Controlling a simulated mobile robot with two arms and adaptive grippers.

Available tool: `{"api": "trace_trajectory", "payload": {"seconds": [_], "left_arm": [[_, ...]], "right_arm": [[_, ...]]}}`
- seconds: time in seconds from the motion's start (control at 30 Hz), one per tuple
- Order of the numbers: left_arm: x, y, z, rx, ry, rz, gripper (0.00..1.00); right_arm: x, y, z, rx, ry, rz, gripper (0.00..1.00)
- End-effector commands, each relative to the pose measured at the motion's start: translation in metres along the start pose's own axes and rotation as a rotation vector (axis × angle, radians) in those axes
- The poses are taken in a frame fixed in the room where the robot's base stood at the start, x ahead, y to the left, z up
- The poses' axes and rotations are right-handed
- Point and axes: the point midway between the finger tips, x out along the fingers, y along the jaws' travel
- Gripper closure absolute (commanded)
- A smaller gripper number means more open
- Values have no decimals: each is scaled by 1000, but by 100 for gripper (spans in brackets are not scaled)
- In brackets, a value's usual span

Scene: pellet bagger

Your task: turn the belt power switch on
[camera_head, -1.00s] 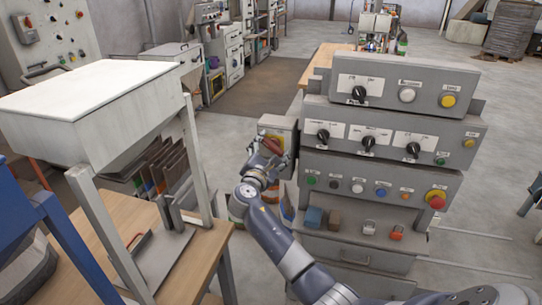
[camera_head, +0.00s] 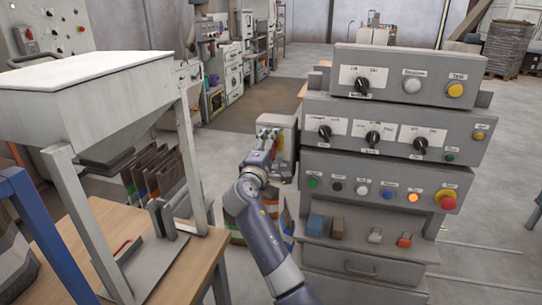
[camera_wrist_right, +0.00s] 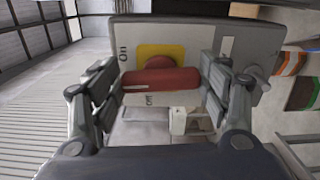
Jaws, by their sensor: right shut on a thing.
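The belt power switch is a red rotary handle (camera_wrist_right: 160,80) on a yellow plate (camera_wrist_right: 160,52), mounted on a grey box (camera_wrist_right: 205,35) with On and Off labels. In the head view the grey switch box (camera_head: 287,124) is on the left side of the control console. My right gripper (camera_head: 268,138) is in front of it and hides most of the handle. In the right wrist view my right gripper (camera_wrist_right: 165,85) has a finger at each end of the red handle and is shut on it. The handle lies across the picture between the fingers. My left gripper is not in view.
The control console (camera_head: 380,170) with several knobs and buttons stands right of my arm. A white hopper (camera_head: 85,95) on a frame and a wooden table (camera_head: 180,270) are at the left. Open floor (camera_head: 225,145) lies behind.

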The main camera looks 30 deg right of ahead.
Motion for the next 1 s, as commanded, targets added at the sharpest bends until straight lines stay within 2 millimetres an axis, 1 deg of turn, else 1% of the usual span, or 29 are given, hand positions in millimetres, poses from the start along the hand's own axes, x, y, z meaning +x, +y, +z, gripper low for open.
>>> {"api": "trace_trajectory", "payload": {"seconds": [0.03, 0.23, 0.77, 0.8, 0.87, 1.0], "left_arm": [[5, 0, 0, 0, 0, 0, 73], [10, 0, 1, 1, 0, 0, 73], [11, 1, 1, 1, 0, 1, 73], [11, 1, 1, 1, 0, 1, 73], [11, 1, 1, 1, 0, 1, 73], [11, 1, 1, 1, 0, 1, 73]], "right_arm": [[0, -2, 0, 24, 0, -1, 54], [0, -1, 0, 83, 0, 0, 54], [0, 0, 0, 108, 0, -1, 54], [0, 0, 0, 108, 0, -1, 23], [0, 0, 0, 107, 0, -1, 10], [0, 0, 0, 106, 0, 0, 10]]}}
